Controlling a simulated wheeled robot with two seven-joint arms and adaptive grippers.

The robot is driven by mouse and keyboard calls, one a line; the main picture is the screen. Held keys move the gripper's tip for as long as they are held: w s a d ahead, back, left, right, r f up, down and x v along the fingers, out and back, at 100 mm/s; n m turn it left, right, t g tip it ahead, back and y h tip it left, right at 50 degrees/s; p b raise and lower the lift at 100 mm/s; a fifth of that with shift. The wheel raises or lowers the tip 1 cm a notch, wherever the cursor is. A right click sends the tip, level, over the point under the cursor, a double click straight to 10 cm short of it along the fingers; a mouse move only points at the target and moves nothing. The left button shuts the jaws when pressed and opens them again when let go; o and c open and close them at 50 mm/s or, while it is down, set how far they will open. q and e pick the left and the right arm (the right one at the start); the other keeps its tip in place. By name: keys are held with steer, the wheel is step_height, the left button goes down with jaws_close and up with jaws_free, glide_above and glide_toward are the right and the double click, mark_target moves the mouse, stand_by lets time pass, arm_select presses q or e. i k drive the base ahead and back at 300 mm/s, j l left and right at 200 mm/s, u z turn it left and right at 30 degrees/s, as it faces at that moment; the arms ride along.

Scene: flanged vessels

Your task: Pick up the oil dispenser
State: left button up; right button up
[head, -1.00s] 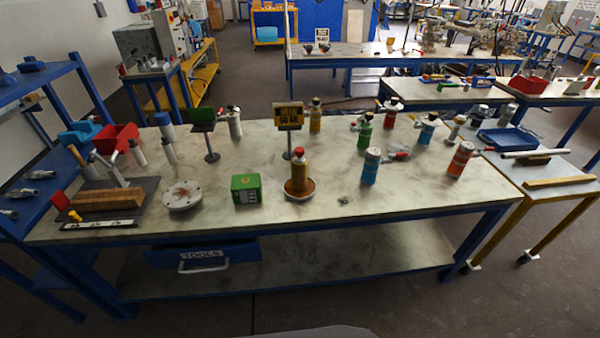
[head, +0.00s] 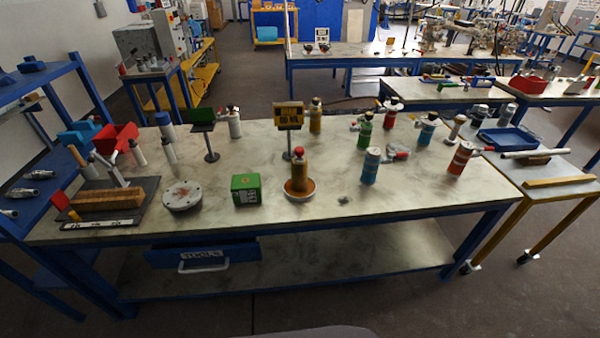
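A yellow-brown bottle with a red cap (head: 299,172), which looks like the oil dispenser, stands upright near the front middle of the workbench. It stands in or on a shallow round dish with a pale rim (head: 299,196). A sign post with a yellow and black sign (head: 289,116) rises just behind it. Several similar bottles stand farther back and right, among them a yellow one (head: 315,118), a green one (head: 364,133) and a blue-grey one (head: 371,167). Neither of my grippers is in view.
Left of the bottle are a green box (head: 246,189) and a round pale flange (head: 183,195). An orange-red and white can (head: 460,159) stands at right. The workbench (head: 400,203) is clear at its front right. A blue tools drawer (head: 224,253) hangs below.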

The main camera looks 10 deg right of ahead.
mark_target(299, 168)
steer(key=i+l, duration=0.25)
steer(key=i, duration=0.15)
steer(key=i+l, duration=0.2)
steer(key=i, duration=0.25)
